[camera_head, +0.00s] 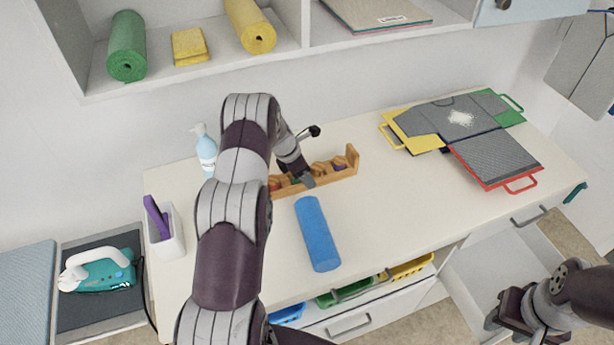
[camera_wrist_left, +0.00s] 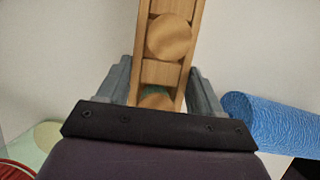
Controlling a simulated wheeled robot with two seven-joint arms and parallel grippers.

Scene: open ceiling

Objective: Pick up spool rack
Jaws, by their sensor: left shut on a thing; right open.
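The wooden spool rack (camera_head: 340,170) is on the white table in the head view, partly hidden behind my left arm. My left gripper (camera_head: 304,182) is at the rack's middle. In the left wrist view the rack (camera_wrist_left: 170,72) runs up between the two grey fingers of my left gripper (camera_wrist_left: 160,95), which is shut on it. I cannot tell whether the rack is lifted clear of the table. My right gripper (camera_head: 515,315) is open at the lower right, away from the rack, near the open drawer.
A blue roll (camera_head: 317,235) lies just in front of the rack; it also shows in the left wrist view (camera_wrist_left: 275,124). A shelf (camera_head: 200,75) hangs above.

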